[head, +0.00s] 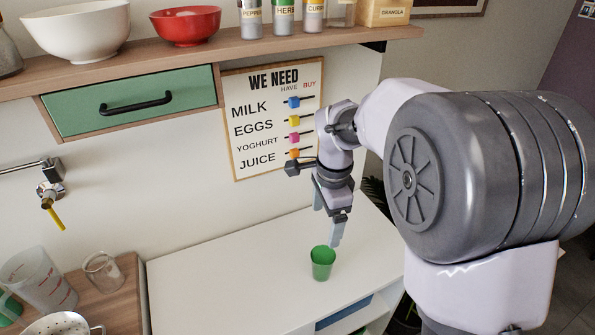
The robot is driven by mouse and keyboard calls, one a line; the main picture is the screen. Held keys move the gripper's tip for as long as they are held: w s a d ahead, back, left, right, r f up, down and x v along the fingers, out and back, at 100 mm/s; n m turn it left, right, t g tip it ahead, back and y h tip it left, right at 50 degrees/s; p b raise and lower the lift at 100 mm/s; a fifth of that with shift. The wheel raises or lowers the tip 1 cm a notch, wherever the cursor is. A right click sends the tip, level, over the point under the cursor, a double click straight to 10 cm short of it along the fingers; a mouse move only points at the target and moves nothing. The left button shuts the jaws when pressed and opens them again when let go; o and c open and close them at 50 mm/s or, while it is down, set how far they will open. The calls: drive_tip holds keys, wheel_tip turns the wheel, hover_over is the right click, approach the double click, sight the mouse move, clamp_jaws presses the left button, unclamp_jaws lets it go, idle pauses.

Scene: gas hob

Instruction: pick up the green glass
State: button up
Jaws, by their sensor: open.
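A small green glass (322,265) stands upright on the white counter (220,285), with its open top facing up. My gripper (326,222) hangs above it, pointing down. Its two fingers are apart, with one finger's tip close above the glass's rim on the right. The gripper is open and holds nothing. I cannot tell the exact gap between the fingertip and the rim.
A wooden worktop at lower left holds a measuring jug (38,280), a clear glass (102,270) and a colander (60,325). A shelf (110,72) with bowls and jars runs above, with a green drawer (135,103) below it. The counter around the glass is clear.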

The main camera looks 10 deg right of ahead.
wheel_tip(320, 180, down, 3)
drive_tip(key=w+m, duration=0.2)
drive_tip(key=w, duration=0.1)
drive_tip(key=b, duration=0.4)
approach(322, 262)
drive_tip(key=shift+s+a+f+g, duration=0.15)
drive_tip(key=shift+s+a+g, duration=0.25)
drive_tip(key=shift+s+a, duration=0.2)
drive_tip(key=f+b, duration=0.1)
drive_tip(key=f, duration=0.1)
drive_tip(key=f+b, duration=0.1)
drive_tip(key=f, duration=0.1)
drive_tip(key=f+b, duration=0.1)
drive_tip(key=f, duration=0.1)
drive_tip(key=shift+s+d+f+b, duration=0.1)
drive_tip(key=shift+s+d+b, duration=0.15)
drive_tip(key=shift+b, duration=0.1)
drive_tip(key=shift+c, duration=0.7)
drive_tip(key=c, duration=1.5)
drive_tip(key=shift+r, duration=0.2)
